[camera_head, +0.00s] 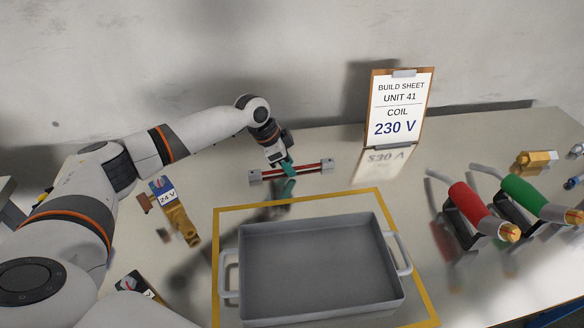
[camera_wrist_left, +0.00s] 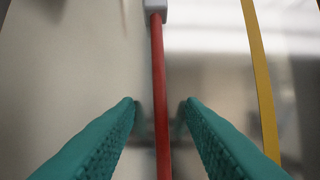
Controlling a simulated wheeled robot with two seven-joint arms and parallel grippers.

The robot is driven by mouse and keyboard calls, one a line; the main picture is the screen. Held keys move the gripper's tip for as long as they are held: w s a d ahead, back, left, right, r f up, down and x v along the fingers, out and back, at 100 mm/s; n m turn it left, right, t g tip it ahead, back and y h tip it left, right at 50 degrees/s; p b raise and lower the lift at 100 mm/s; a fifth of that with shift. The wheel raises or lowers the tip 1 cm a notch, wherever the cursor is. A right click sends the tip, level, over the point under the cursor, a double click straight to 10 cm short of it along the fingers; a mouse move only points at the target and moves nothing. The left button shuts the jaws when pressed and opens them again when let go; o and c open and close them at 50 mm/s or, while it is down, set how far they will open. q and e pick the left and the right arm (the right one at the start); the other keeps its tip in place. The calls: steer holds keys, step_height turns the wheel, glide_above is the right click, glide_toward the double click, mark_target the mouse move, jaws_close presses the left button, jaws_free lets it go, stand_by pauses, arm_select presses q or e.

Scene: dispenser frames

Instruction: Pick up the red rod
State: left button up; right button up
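The red rod (camera_head: 309,168) runs between two grey end blocks on the bench, behind the tray. In the left wrist view the rod (camera_wrist_left: 158,75) runs down the middle, with a grey block (camera_wrist_left: 155,6) at its far end. My left gripper (camera_head: 288,169) is over the middle of the rod. Its green fingers (camera_wrist_left: 159,103) are open, one on each side of the rod with a gap on both sides. Whether the fingertips reach down past the rod is hard to tell. My right gripper is not in view.
A grey tray (camera_head: 241,265) with handles stands inside a yellow outline. A brass part tagged 24 V (camera_head: 175,215) lies left. A build sheet (camera_head: 400,105) reading COIL 230 V stands behind. Red (camera_head: 467,199) and green (camera_head: 523,194) handled tools rest in holders at right.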

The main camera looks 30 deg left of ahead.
arm_select(q)
steer(key=shift+f, duration=0.1)
steer(key=shift+c, duration=0.5)
jaws_close()
